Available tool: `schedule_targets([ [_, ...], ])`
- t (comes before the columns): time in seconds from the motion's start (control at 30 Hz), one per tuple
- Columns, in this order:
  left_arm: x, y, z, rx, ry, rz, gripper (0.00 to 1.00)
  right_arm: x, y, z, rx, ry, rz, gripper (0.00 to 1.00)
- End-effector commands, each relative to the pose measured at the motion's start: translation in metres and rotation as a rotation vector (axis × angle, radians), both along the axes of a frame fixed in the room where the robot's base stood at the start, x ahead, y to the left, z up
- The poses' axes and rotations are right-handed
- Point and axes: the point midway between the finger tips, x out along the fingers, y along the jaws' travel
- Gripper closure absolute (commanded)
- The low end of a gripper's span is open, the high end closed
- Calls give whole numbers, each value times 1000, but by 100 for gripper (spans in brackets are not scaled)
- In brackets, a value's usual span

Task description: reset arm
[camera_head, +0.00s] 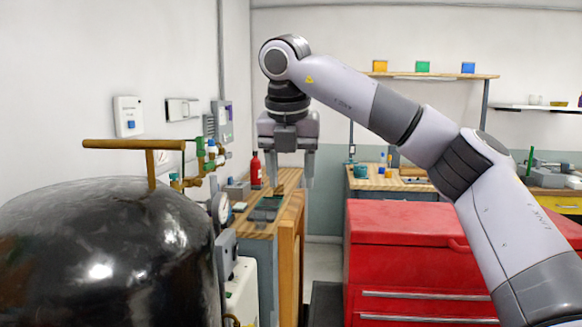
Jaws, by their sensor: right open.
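My right arm comes in from the right edge and bends down at its wrist near the middle of the view. My right gripper (290,168) hangs pointing down, with its two fingers apart and nothing between them. It appears in front of the far wooden workbench (288,222) and touches nothing that I can see. My left arm and left gripper are not in view.
A large black tank (110,250) with a brass handle (135,145) and valves fills the lower left. A red tool chest (395,245) stands at the lower right, under my arm. A red extinguisher (256,169) stands behind the gripper. Shelves line the back wall.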

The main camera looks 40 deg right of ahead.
Motion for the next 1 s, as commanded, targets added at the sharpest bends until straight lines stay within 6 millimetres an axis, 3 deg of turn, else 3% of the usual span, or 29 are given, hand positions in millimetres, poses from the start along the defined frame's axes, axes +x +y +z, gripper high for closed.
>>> schedule_targets([
  [0.23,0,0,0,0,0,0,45,-2,3,10,0,0,0,45],
  [1.0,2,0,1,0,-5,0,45,-2,2,11,0,0,-1,45],
])
